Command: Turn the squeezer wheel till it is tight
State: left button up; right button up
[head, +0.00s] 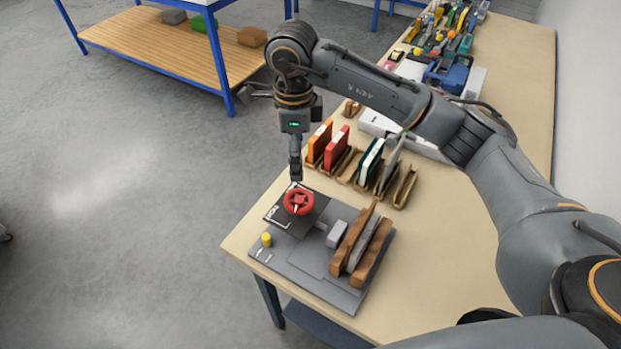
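The squeezer wheel (299,201) is a small red handwheel lying flat on a dark square plate, at the front left corner of the bench. It belongs to a grey fixture (300,262) that also carries a light grey block (337,234) and wooden blocks (350,240) with a thin grey piece standing between them. My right gripper (296,179) points straight down, with its fingertips just above the back of the wheel. I see the fingers edge-on, so their opening and any touch on the wheel cannot be made out. My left gripper is out of view.
A yellow knob (267,239) stands on the fixture's left front. Behind the wheel, wooden racks (405,188) hold orange, red and green-and-white pieces. Tools and a blue case (447,75) crowd the bench's far end. The bench top right of the fixture is clear.

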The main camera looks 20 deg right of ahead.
jog(key=p, duration=0.3)
send_over(298, 200)
notch_tip(298, 200, down, 6)
jog(key=shift+s+a+r, duration=0.1)
jog(key=f+p, duration=0.1)
jog(key=f, duration=0.5)
jog(key=shift+d+f, duration=0.15)
jog(key=shift+d, duration=0.05)
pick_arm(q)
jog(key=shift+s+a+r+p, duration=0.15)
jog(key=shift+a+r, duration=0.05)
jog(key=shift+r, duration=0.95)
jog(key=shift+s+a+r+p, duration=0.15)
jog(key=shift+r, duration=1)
pick_arm(e)
jog(key=shift+f, duration=0.8)
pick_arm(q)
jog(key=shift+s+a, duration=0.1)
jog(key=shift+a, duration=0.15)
pick_arm(e)
jog(key=c, duration=1.2)
